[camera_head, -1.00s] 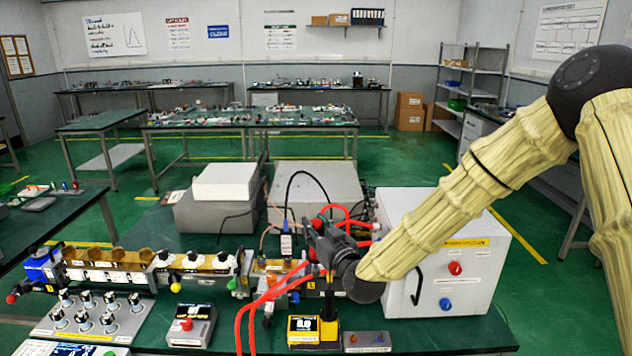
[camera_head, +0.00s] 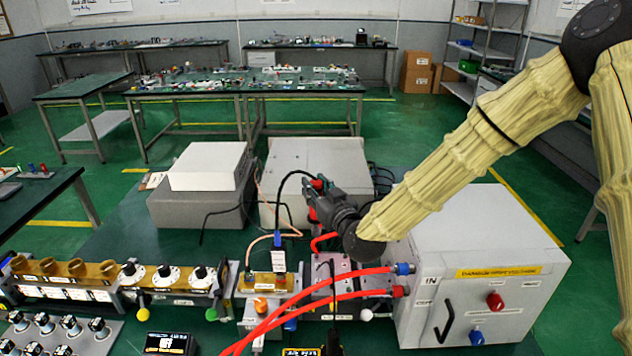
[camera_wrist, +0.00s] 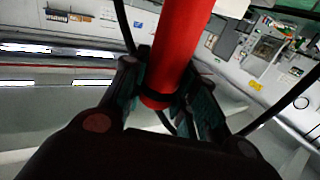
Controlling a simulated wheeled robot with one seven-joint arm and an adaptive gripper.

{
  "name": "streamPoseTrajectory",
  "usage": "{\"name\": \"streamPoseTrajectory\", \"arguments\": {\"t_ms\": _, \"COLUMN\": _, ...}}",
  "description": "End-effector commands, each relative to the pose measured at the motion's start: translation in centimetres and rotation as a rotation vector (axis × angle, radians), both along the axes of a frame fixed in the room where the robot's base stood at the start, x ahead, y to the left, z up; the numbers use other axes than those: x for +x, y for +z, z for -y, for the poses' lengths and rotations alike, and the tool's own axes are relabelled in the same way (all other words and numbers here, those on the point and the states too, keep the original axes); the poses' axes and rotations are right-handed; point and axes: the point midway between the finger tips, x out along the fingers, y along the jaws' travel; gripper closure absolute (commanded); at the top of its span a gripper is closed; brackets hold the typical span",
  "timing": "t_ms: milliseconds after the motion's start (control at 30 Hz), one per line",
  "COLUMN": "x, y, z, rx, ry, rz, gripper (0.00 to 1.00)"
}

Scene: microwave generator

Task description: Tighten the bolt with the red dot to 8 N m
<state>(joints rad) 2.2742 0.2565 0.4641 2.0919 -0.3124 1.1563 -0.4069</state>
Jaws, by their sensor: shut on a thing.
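My gripper (camera_head: 314,203) is raised above the bench, in front of the rear grey box. Its fingers are closed around a red cylindrical handle (camera_wrist: 178,50), seen large in the wrist view. A small part of the red handle (camera_head: 319,184) shows at the gripper in the head view. The rest of the held thing is hidden or too dark to tell. Below my gripper is a metal block (camera_head: 345,283) with small dark holes or bolt heads. Red hoses and a thin black upright rod partly cover it. I cannot make out a red dot on any bolt.
Red hoses (camera_head: 340,303) cross the front to a white box (camera_head: 480,250) on the right. A row of yellow and metal parts (camera_head: 110,275) runs left. Grey boxes (camera_head: 315,170) stand behind. A black cable (camera_head: 280,195) hangs beside my gripper.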

Motion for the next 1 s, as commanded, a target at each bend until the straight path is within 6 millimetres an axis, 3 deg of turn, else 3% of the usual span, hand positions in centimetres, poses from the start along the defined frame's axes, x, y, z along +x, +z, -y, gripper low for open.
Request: {"name": "streamPoseTrajectory", "arguments": {"t_ms": 1000, "x": 1.6, "y": -1.6, "z": 0.0, "rx": 0.0, "ry": -0.001, "rz": -0.014, "gripper": 1.0}}
